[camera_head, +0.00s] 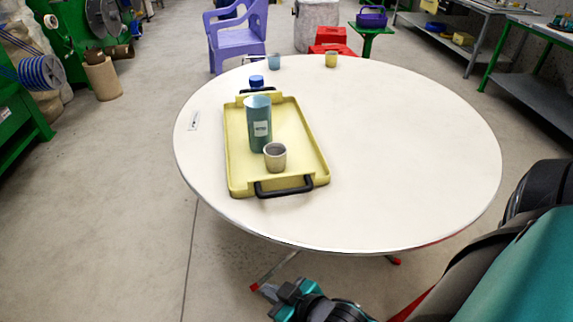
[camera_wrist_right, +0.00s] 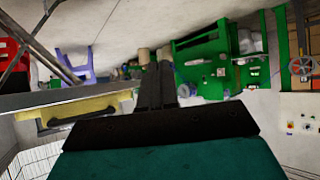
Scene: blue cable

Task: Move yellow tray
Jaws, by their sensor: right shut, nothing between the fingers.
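The yellow tray (camera_head: 306,153) lies flat on the left part of a round white table (camera_head: 410,150). It has a black handle (camera_head: 284,187) at its near end and another at its far end. On it stand a tall blue-grey pitcher (camera_head: 259,118) with a label and a small grey cup (camera_head: 275,157). A blue-capped bottle (camera_head: 257,81) shows behind the pitcher. My right gripper (camera_head: 263,289) is below the table's near edge, apart from the tray, shut and empty. The right wrist view shows its closed fingers (camera_wrist_right: 155,82) and the tray (camera_wrist_right: 85,112) at the left. My left gripper is out of view.
A blue cup (camera_head: 274,61) and a yellow cup (camera_head: 331,60) stand at the table's far edge. A purple chair (camera_head: 238,40) is behind the table. Green machines (camera_head: 22,95) stand at the left and workbenches (camera_head: 535,75) at the right. The table's right half is clear.

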